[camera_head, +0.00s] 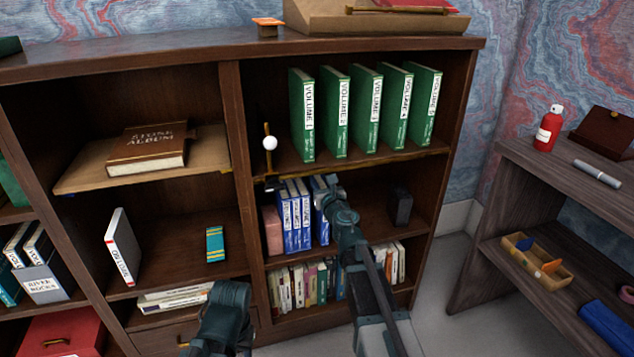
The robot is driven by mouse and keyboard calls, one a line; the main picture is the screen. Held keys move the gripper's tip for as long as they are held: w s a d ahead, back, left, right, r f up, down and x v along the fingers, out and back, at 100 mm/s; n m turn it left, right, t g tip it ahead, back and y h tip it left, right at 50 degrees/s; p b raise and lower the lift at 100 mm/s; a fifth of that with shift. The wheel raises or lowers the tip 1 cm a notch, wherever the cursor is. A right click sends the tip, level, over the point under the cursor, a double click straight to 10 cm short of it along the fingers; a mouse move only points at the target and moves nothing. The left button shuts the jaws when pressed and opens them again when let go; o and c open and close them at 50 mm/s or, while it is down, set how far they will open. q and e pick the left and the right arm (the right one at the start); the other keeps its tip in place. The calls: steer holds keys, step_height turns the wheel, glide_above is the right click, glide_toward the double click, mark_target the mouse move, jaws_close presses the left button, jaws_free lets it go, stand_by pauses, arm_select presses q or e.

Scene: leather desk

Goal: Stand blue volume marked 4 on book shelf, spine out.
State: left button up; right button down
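Several blue volumes with white spine labels (289,220) stand upright on the middle shelf of the right-hand bookcase section, spines facing out. The rightmost blue book (321,227) stands at the right of this row, partly covered by my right arm; its number is not readable. My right gripper (325,185) is at the top of that book, reaching into the shelf. My own wrist hides its fingers, so its grip cannot be made out. My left gripper (187,346) is low at the bottom of the view, in front of the bookcase and away from the books.
A pink block (272,229) stands left of the blue row, and a dark block (400,207) stands further right. Green volumes (368,110) fill the shelf above; mixed books (300,287) fill the one below. Shelf room shows between my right arm and the dark block.

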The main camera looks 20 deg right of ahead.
steer(key=shift+f, duration=0.1)
steer(key=c, duration=0.6)
jaws_free()
steer(key=shift+r, duration=0.25)
steer(key=s, duration=1.2)
steer(key=shift+d, duration=0.15)
steer(key=shift+f, duration=0.1)
